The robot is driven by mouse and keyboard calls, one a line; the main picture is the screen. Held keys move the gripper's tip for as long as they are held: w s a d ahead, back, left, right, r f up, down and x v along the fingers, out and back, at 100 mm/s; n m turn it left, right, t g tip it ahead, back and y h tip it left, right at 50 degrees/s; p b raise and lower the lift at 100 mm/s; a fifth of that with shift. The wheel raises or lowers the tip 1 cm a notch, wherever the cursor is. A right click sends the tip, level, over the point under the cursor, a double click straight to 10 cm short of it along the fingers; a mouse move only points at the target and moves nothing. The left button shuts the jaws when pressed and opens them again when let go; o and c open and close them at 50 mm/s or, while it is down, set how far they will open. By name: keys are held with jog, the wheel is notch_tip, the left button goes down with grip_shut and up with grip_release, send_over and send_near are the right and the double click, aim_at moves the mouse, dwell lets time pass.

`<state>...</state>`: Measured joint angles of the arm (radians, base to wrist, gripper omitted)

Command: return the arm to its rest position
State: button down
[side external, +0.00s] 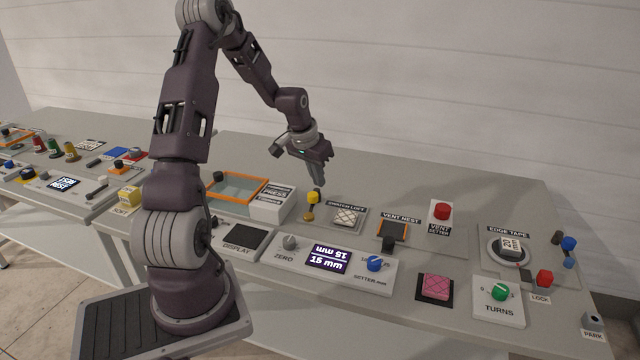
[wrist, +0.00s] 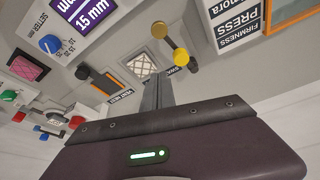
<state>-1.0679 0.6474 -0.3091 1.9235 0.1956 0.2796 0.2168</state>
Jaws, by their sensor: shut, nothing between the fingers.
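My gripper (side external: 318,183) hangs above the table, pointing down, behind a yellow-knobbed lever (side external: 313,197) in the side external view. Its fingers are together and hold nothing. In the wrist view my gripper (wrist: 158,82) is seen with its fingers closed, and the yellow knob (wrist: 181,57) shows just beyond and to the right of the tips. I cannot tell the exact gap between tips and knob. The arm is bent, reaching out over the table from its base. No rest position marking can be made out.
The grey table (side external: 400,180) carries several fixtures: a white press box (side external: 272,205), a swatch loft pad (side external: 346,217), a red button (side external: 442,211), a 15 mm display (side external: 327,259), a pink block (side external: 436,287) and a PARK fixture (side external: 593,322). The space above the table is clear.

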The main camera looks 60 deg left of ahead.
jog(key=s+d+r+m, duration=0.3)
jog(key=d+r, duration=1.1)
jog(key=d, duration=0.3)
jog(key=s+d+r+m+t+h, duration=0.1)
jog(key=s+d+r, duration=0.1)
jog(key=s+d, duration=0.6)
jog(key=s+d+r+m+t, duration=0.1)
jog(key=s+d+r, duration=0.2)
jog(key=s+d, duration=0.5)
jog(key=shift+s+h, duration=0.4)
jog(key=shift+s, duration=0.2)
